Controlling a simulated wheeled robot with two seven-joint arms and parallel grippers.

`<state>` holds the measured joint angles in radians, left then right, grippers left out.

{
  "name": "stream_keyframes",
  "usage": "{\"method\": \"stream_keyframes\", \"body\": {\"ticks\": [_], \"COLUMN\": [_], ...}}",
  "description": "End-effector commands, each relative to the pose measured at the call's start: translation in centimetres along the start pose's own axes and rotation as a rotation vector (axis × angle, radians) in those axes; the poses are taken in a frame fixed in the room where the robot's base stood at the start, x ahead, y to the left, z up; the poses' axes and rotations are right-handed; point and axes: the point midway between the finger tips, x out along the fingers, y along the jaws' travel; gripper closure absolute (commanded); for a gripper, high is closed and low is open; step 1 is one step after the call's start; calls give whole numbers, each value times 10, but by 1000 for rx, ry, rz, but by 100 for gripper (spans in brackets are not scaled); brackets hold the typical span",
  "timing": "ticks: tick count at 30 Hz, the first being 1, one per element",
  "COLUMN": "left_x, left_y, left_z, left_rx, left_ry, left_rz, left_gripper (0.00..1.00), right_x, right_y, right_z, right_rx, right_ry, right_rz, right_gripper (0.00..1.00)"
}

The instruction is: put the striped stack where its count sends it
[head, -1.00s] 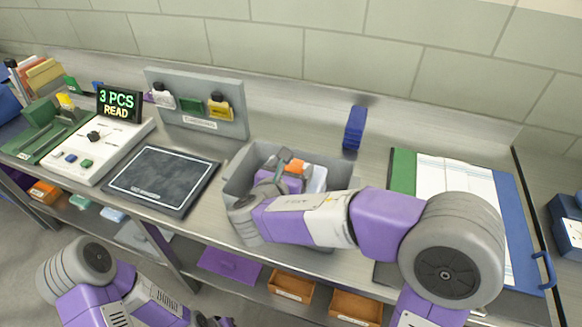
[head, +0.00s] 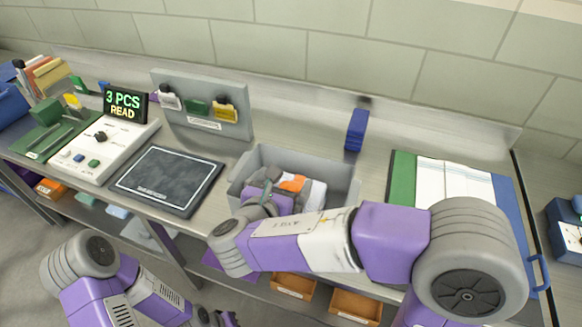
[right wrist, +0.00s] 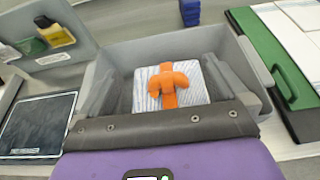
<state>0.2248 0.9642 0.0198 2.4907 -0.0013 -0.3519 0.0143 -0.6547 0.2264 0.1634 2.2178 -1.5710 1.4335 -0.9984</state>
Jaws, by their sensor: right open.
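The striped stack (right wrist: 172,90) is white with thin dark stripes and has an orange band (right wrist: 167,86) tied around it. It lies inside the grey bin (right wrist: 150,50), and part of it shows in the head view (head: 313,195). My right gripper (head: 270,186) is at the bin's near left side, beside the stack. In the right wrist view its two grey fingers (right wrist: 160,85) stand wide apart either side of the stack, not visibly touching it. The display (head: 124,105) reads "3 PCS READ". My left gripper (head: 217,318) is low at the bottom edge, its jaws unclear.
A dark pad (head: 166,180) lies left of the bin. A blue block (head: 356,130) stands behind the bin. A green, white and blue board (head: 455,190) lies to the right. Orange trays (head: 355,306) sit on the shelf below.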

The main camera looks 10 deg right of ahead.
Motion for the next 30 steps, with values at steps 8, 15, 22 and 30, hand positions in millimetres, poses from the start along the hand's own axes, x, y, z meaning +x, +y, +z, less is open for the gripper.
{"method": "stream_keyframes", "body": {"ticks": [8, 15, 22, 30], "left_x": [-10, -11, -10, -10], "left_y": [4, 4, 4, 4], "left_z": [0, 0, 0, 0], "left_rx": [0, 0, 0, 0], "left_ry": [0, 0, 0, 0], "left_rz": [0, 0, 0, 0], "left_gripper": [100, 100, 100, 100], "right_x": [-42, -47, -47, -47], "right_y": [0, 0, 0, 0], "right_z": [1, 0, 0, 0], "right_rx": [0, 0, 0, 0], "right_ry": [0, 1, 1, 1], "right_rz": [0, -1, -1, -1], "right_gripper": [0, 0, 0, 0]}}
